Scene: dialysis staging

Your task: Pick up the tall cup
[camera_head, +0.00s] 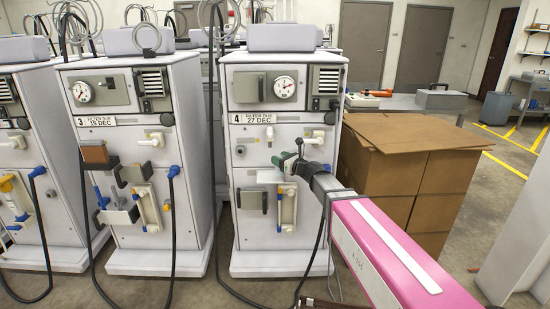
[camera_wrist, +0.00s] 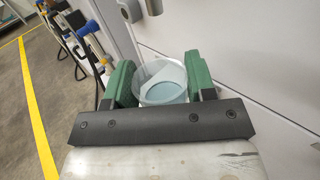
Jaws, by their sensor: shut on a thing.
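The tall cup (camera_wrist: 162,84) shows in the wrist view as a clear, pale bluish round cup, seen from above into its open mouth. My gripper (camera_wrist: 159,78) has one green finger on each side of it and is shut on the cup. The lower part of the cup is hidden by the gripper's black bar. In the head view my gripper (camera_head: 290,163) is in front of the machine labelled 4 (camera_head: 283,120), at mid height. The cup cannot be made out clearly there, and I cannot tell whether it rests on anything.
The machine labelled 3 (camera_head: 133,95) stands to the left, with hoses and brackets on its front. Cardboard boxes (camera_head: 405,170) stand right of machine 4, close to my arm. A grey case (camera_head: 440,99) is on a table behind. Open floor lies at the right.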

